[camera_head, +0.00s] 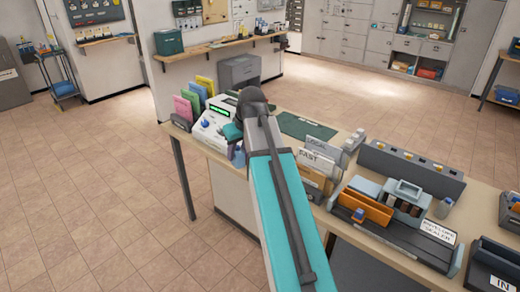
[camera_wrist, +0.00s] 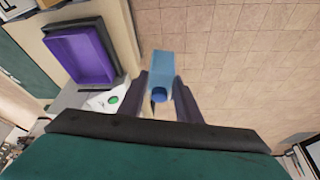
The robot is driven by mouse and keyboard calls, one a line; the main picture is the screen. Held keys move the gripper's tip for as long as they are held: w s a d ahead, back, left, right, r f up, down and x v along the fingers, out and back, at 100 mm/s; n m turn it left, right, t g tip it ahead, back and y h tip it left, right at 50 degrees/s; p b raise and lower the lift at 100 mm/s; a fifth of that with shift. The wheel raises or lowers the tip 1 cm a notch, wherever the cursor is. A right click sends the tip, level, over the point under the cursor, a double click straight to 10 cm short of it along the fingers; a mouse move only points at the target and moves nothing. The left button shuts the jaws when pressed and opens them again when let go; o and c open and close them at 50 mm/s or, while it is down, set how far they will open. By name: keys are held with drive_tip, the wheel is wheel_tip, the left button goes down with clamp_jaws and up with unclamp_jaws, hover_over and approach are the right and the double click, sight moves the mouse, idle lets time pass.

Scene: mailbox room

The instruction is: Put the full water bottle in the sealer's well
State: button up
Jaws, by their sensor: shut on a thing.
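My gripper (camera_wrist: 162,86) is shut on a light-blue water bottle (camera_wrist: 162,66) with a darker blue round end, between its two dark fingers in the wrist view. In the head view my arm reaches over the counter's left part, and a bit of blue shows below the wrist; the fingers are mostly hidden. The envelope sealer (camera_head: 438,230), with a labelled front, an orange tray and a grey unit, stands at the counter's right, well apart from my gripper. A small pale bottle-like thing (camera_head: 444,208) is at its right end. I cannot make out the well clearly.
A white machine with a green display (camera_head: 217,111) and colored folders (camera_head: 196,96) stand near my gripper. A purple tray (camera_wrist: 80,55) shows in the wrist view. Open floor lies beyond.

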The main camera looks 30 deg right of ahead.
drive_tip(key=w+a, duration=0.1)
drive_tip(key=a, duration=1.8)
drive_tip(key=shift+w+m+b, duration=0.3)
drive_tip(key=shift+m, duration=0.1)
drive_tip(key=shift+d, duration=0.1)
